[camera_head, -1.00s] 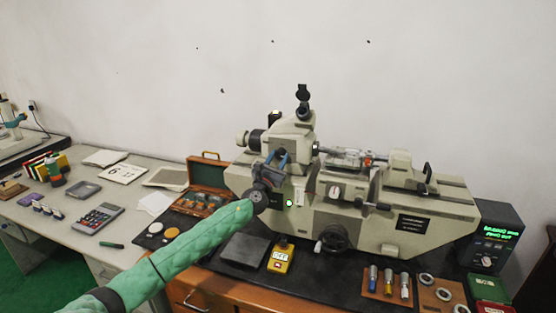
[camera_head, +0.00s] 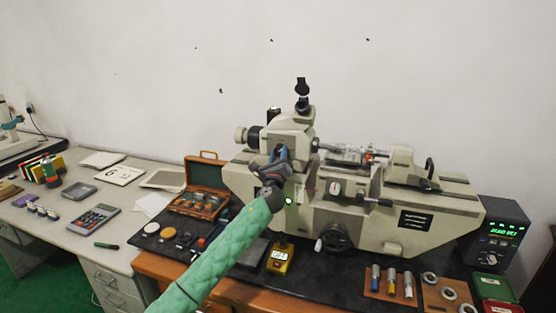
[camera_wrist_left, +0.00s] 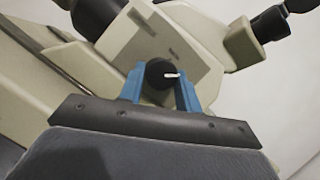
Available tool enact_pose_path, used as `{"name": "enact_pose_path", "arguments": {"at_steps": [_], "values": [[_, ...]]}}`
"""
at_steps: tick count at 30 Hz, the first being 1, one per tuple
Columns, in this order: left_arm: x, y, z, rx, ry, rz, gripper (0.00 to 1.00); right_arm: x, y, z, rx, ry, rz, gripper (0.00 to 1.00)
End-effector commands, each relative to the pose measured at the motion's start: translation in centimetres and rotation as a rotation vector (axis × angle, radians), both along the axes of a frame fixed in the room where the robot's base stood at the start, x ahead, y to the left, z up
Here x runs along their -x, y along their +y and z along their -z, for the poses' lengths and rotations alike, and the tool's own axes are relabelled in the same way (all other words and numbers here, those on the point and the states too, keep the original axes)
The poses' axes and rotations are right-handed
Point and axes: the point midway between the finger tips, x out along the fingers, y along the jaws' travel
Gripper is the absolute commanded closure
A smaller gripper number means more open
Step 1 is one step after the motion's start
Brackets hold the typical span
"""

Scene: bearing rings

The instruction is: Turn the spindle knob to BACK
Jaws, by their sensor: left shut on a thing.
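The spindle knob (camera_wrist_left: 160,74) is a small round black knob with a white pointer mark, on the pale front face of the measuring machine (camera_head: 345,210). In the left wrist view it sits between the two blue fingers of my left gripper (camera_wrist_left: 160,88), which is shut on it. The white mark points to the right in that view. In the head view my left gripper (camera_head: 273,158) is against the machine's left upper housing and hides the knob. The lettering beside the knob is too small to read. My right gripper is not in view.
A wooden case (camera_head: 203,190) stands open left of the machine. A yellow device (camera_head: 280,258) sits in front. Rings (camera_head: 429,278) and coloured plugs (camera_head: 391,283) lie at the front right, beside a black display box (camera_head: 497,233). A calculator (camera_head: 95,219) lies on the grey desk.

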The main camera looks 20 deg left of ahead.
Motion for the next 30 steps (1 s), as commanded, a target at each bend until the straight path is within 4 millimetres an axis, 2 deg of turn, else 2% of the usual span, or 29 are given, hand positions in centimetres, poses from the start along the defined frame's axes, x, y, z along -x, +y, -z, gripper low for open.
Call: {"name": "enact_pose_path", "arguments": {"at_steps": [9,18,30], "values": [[0.0,-0.2,-0.1,0.305,0.010,0.000,0.89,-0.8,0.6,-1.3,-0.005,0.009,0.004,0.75],[0.0,-0.3,-0.4,0.570,0.019,-0.001,0.89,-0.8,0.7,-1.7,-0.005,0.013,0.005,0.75],[0.0,-0.3,-0.5,0.794,0.027,-0.002,0.89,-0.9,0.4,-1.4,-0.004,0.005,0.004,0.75]]}}
